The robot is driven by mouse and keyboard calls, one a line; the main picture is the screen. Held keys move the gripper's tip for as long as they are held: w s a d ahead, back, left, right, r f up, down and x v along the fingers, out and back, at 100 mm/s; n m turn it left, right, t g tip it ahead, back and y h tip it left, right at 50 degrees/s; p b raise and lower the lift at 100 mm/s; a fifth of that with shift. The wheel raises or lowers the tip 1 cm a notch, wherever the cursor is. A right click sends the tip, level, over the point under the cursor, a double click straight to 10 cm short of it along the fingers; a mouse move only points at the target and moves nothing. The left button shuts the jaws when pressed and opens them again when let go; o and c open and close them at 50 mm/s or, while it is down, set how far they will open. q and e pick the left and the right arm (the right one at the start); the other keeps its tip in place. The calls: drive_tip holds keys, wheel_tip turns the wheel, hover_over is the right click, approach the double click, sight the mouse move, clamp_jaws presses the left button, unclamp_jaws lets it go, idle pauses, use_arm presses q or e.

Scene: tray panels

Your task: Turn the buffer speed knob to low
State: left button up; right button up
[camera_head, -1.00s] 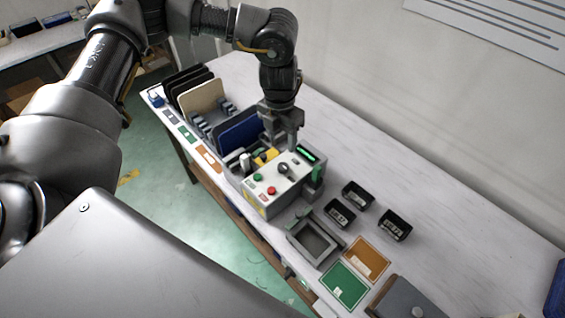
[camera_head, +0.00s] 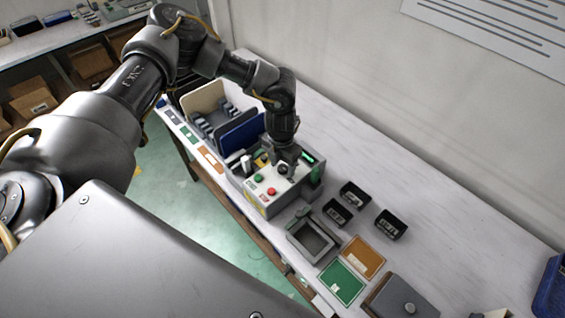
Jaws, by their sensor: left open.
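The buffer speed knob (camera_head: 282,170) is a small dark knob on the top panel of a pale control box (camera_head: 270,201). The box also has a green button (camera_head: 258,178) and a red button (camera_head: 271,191). My left gripper (camera_head: 285,163) points down over the panel, right at the knob. Its fingers are open and partly cover the knob; whether they touch it is too small to tell. The knob's pointer direction cannot be read. My right gripper is not in view.
A rack with upright panels (camera_head: 205,97) and a blue panel (camera_head: 240,132) stands behind the box. Three black bins (camera_head: 354,194) and a grey frame (camera_head: 296,239) lie in front. Green (camera_head: 341,282) and orange (camera_head: 362,257) cards lie nearby.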

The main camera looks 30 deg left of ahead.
use_arm(q)
drive_tip(key=shift+c, duration=0.4)
drive_tip(key=c, duration=0.9)
